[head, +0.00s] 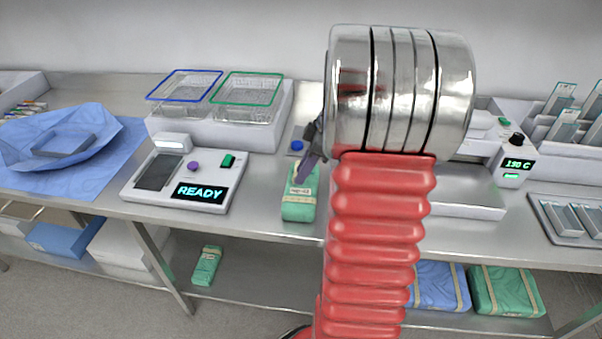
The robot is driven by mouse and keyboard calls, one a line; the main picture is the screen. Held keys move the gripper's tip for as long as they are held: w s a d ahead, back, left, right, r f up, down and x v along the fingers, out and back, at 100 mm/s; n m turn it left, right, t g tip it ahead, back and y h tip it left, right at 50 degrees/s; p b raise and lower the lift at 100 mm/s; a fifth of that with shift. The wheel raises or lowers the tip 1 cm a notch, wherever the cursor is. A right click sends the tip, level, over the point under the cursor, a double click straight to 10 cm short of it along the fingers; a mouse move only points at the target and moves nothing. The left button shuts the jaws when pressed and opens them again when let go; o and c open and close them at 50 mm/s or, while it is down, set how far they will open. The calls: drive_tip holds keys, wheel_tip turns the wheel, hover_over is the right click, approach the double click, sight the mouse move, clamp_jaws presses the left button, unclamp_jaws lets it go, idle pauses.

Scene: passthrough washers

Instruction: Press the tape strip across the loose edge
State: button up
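A green wrapped pack (299,211) lies on the steel bench near its front edge, just left of my arm. A pale tape strip with small dark lettering (300,190) crosses its upper part. A loose edge of the wrap cannot be made out. My gripper (306,172) points down at the pack's upper end, its dark finger over or touching the pack beside the strip. My thick red arm and metal wrist hide the rest of the gripper and the bench behind.
A device reading READY (200,192) stands left of the pack. Two wire baskets (246,92) sit on a white block behind. A blue wrap (75,145) lies far left. A sealer showing 190 C (516,163) stands right. The lower shelf holds more packs (206,265).

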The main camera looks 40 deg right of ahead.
drive_tip(key=v, duration=1.2)
drive_tip(key=shift+s+r, duration=0.2)
drive_tip(key=shift+r, duration=0.1)
drive_tip(key=shift+d, duration=0.1)
drive_tip(key=shift+w+a, duration=0.15)
drive_tip(key=shift+a, duration=0.2)
drive_tip(key=c, duration=0.3)
drive_tip(key=shift+m+h, duration=0.4)
drive_tip(key=shift+m, duration=0.4)
drive_tip(key=a, duration=0.2)
drive_tip(key=a+r, duration=0.1)
drive_tip(key=a, duration=0.2)
drive_tip(key=w+a, duration=0.1)
drive_tip(key=a, duration=0.2)
drive_tip(key=shift+a+r, duration=0.2)
drive_tip(key=shift+a, duration=0.05)
clamp_jaws()
drive_tip(key=s+a+f+m+t+h, duration=0.1)
drive_tip(key=s+a+m, duration=0.2)
drive_tip(key=a, duration=0.9)
drive_tip(key=s+a+f+m+t+h, duration=0.1)
drive_tip(key=s+a, duration=0.5)
drive_tip(key=a, duration=0.7)
drive_tip(key=shift+f+m, duration=0.45)
drive_tip(key=shift+m, duration=0.75)
drive_tip(key=shift+s, duration=0.1)
